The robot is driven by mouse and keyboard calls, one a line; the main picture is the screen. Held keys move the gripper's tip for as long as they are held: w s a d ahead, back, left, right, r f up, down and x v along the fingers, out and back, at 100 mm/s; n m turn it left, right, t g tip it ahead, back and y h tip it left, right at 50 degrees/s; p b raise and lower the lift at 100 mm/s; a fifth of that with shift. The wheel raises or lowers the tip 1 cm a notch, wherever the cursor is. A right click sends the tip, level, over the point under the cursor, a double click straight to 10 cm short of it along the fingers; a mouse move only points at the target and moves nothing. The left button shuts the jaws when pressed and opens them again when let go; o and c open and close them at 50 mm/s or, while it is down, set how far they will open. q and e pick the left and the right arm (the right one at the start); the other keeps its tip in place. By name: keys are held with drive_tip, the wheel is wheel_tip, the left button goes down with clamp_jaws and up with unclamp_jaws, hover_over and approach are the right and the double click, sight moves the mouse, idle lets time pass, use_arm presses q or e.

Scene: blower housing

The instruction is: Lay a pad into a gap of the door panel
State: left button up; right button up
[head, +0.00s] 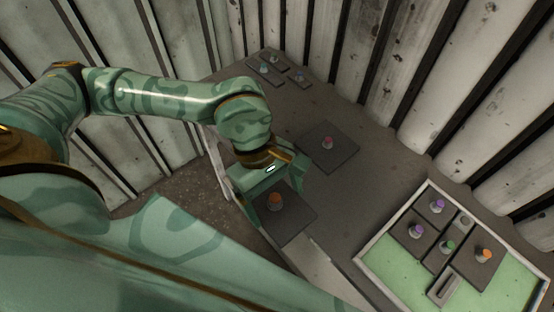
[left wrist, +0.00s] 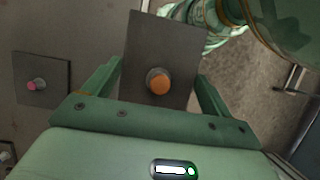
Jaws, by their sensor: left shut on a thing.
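My left gripper (head: 270,192) is shut on a dark grey pad with an orange knob (head: 292,222). In the left wrist view the pad (left wrist: 158,40) sits between the two fingers, which meet its side edges, with its knob facing the camera. In the head view the pad is near the table's front edge. The door panel (head: 384,252), green with a pale raised frame, lies at the lower right. It holds several dark pads with purple, green and orange knobs, and bare green areas show among them. My right gripper is not in view.
A square pad with a pink knob (head: 327,147) lies on the grey table (head: 345,205), left of the panel. Several small pads with knobs (head: 268,68) lie at the far end. Corrugated walls (head: 420,70) stand close behind the table. Bare table lies between the loose pad and the panel.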

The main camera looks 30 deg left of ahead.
use_arm(q)
wheel_tip(320, 180, up, 2)
drive_tip(key=shift+p, duration=0.45)
drive_tip(key=shift+f, duration=0.1)
